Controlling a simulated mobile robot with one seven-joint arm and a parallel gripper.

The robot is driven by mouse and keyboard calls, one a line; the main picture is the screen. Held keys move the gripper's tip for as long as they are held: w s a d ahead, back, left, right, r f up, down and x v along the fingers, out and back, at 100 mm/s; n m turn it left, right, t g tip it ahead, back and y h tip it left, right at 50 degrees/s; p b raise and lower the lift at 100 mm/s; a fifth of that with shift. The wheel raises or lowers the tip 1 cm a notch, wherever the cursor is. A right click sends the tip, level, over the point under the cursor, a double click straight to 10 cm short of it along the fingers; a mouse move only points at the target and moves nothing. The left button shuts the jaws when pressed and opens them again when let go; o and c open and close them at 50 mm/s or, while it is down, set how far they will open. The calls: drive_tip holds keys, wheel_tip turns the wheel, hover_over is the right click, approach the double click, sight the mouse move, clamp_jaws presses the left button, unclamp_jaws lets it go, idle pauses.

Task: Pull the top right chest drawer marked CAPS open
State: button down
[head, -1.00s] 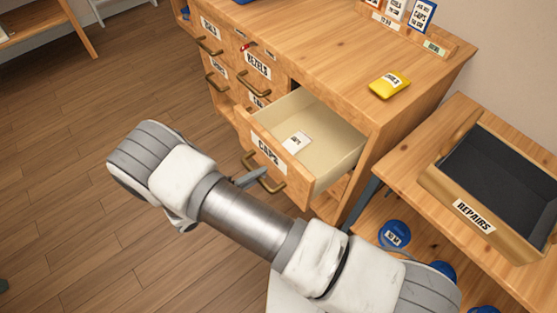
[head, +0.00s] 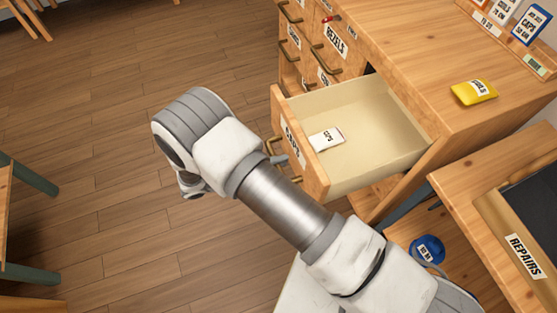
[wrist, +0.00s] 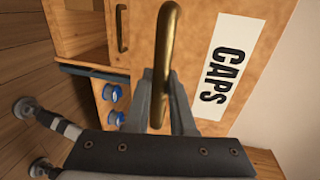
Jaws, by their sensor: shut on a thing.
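The CAPS drawer (head: 301,165) is pulled well out of the wooden chest (head: 440,88), at the chest's right end. A small white packet (head: 326,139) lies inside it. In the wrist view the drawer front shows a white CAPS label (wrist: 220,68) and a brass bar handle (wrist: 167,50). My gripper (wrist: 166,92) is shut on this handle, with one grey finger on each side of it. In the head view my arm hides most of the gripper and part of the handle.
A yellow packet (head: 474,92) lies on the chest top. A box marked REPAIRS (head: 526,256) stands on a bench at the right, with a blue round thing (head: 428,249) below. Other chest drawers, including BEZELS (head: 335,38), look shut. Open floor (head: 100,130) lies to the left.

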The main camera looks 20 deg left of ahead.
drive_tip(key=c, duration=0.8)
unclamp_jaws()
drive_tip(key=p+v, duration=0.1)
drive_tip(key=v, duration=1.6)
drive_tip(key=shift+s+a+p, duration=0.15)
drive_tip(key=shift+s+p, duration=0.05)
drive_tip(key=shift+p, duration=0.1)
